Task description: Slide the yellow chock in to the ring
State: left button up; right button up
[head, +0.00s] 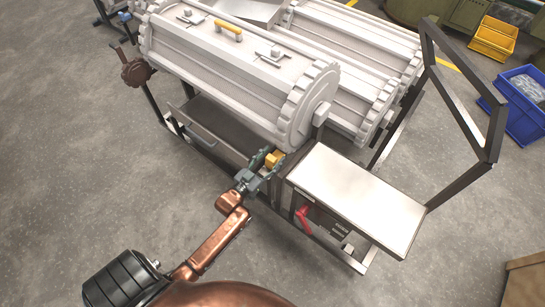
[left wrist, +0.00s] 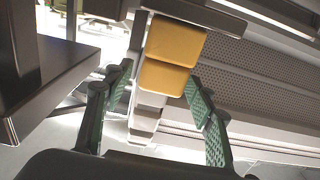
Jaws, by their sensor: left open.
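The yellow chock (head: 274,158) sits low beside the front end of the nearest white barrel, under its toothed ring (head: 309,106). In the left wrist view the chock (left wrist: 168,62) shows two yellow faces, ahead of and between my finger pads. My left gripper (head: 266,168) is open, its green-padded fingers to either side of the chock. In the left wrist view my left gripper (left wrist: 158,92) has visible gaps beside the chock, and I cannot tell whether either finger touches it. The chock's far side is hidden. My right gripper is not in view.
A flat pale-topped bench (head: 355,200) with a red handle (head: 303,217) stands just right of my left gripper. A dark metal frame (head: 470,110) rises at the right. Blue (head: 525,105) and yellow (head: 493,38) bins stand behind. Open floor lies at the left.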

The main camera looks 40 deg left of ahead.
pick_arm(q)
jog(key=shift+s, duration=0.1)
jog(key=s, duration=1.1)
jog(key=shift+s, duration=0.4)
